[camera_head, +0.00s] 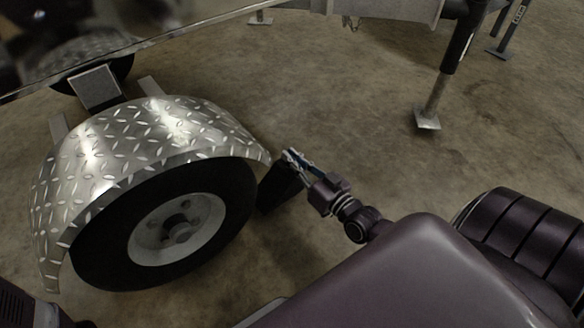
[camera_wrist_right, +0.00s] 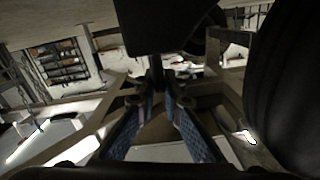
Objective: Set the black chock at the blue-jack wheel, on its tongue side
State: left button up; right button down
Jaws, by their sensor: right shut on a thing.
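The wheel (camera_head: 180,228) has a black tyre and a pale hub, under a diamond-plate fender (camera_head: 130,143) at the left of the head view. My right gripper (camera_head: 295,160) is shut on the black chock (camera_head: 279,187), just right of the tyre and by the fender's right end. I cannot tell whether the chock touches the tyre or the floor. In the right wrist view the chock (camera_wrist_right: 165,28) is a dark block at the top, beyond the fingers (camera_wrist_right: 157,85). The tyre (camera_wrist_right: 290,90) fills the right side. My left gripper is not in view.
A dark jack leg (camera_head: 445,75) with a flat metal foot (camera_head: 428,120) stands at the upper right; I see no blue on it. Another foot (camera_head: 498,52) stands behind. Bare concrete floor (camera_head: 360,120) lies between wheel and leg.

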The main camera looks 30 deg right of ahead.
aim_at(280, 184)
notch_tip(280, 184, down, 3)
jog(key=b, duration=0.2)
jog(key=shift+f+b, duration=0.2)
jog(key=shift+b, duration=0.2)
jog(key=shift+r, duration=0.1)
jog(key=c, duration=2.1)
grip_release()
